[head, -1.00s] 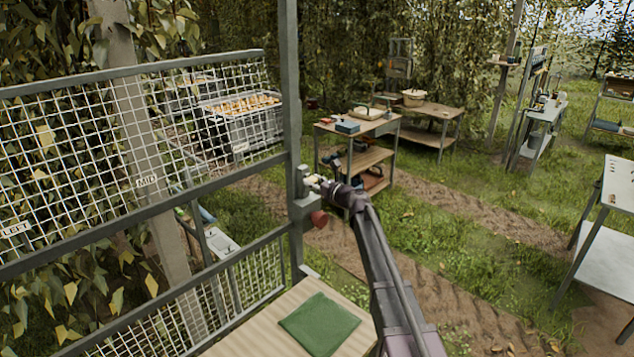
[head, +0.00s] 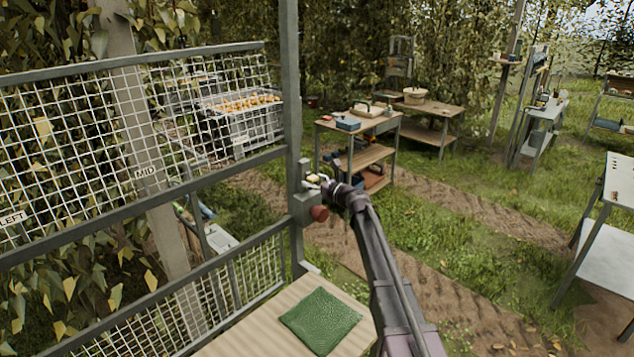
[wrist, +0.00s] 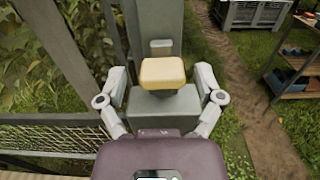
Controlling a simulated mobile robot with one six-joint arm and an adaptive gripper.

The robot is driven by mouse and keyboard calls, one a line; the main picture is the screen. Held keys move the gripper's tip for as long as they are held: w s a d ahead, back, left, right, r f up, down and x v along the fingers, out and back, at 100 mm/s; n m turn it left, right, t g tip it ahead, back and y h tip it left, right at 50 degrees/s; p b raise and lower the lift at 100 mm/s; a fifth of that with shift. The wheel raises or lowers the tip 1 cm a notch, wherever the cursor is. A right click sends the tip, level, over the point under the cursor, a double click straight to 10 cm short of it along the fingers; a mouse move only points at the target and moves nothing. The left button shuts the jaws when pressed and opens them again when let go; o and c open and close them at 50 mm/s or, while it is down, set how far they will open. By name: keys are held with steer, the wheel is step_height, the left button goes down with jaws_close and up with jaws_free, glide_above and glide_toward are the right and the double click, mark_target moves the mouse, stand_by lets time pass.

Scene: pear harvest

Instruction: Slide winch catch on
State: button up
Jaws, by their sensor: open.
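The winch catch appears as a cream-yellow block (wrist: 163,72) on a grey box (wrist: 163,108) fixed to the grey post, seen in the wrist view. My gripper (wrist: 163,80) is open, with one finger on each side of the yellow block and gaps between. In the head view my gripper (head: 324,181) is at the post, by the grey housing (head: 306,207) with a red knob (head: 319,213) below. The yellow block is small and partly hidden there.
A mesh fence panel (head: 75,240) with grey rails runs left of the post. A wooden board with a green cloth (head: 320,321) lies below my arm. Shelves and work tables (head: 360,160) stand beyond, with a crate of pears (head: 240,125) behind the mesh.

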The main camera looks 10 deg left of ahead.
steer(key=shift+d, duration=0.1)
steer(key=v, duration=1.2)
stand_by(0.4)
steer(key=s+d+f+n+g+h, duration=0.2)
steer(key=s+f+n+g+h, duration=0.1)
steer(key=s+f+n, duration=0.4)
steer(key=s+d+f+n+g+h, duration=0.2)
steer(key=s+f+n+g, duration=0.25)
steer(key=s+n, duration=0.45)
steer(key=s+d+f+n+g+h, duration=0.1)
steer(key=s+d+f+n+h, duration=0.2)
steer(key=s+d, duration=0.4)
steer(key=s+d+f+n+g+h, duration=0.2)
steer(key=s+d+f+n+h, duration=0.2)
steer(key=s, duration=0.7)
steer(key=d+n+h, duration=0.2)
steer(key=d, duration=0.1)
steer(key=shift+d+n, duration=0.3)
steer(key=shift+d, duration=0.1)
steer(key=shift+w+g, duration=0.1)
steer(key=shift+g, duration=0.15)
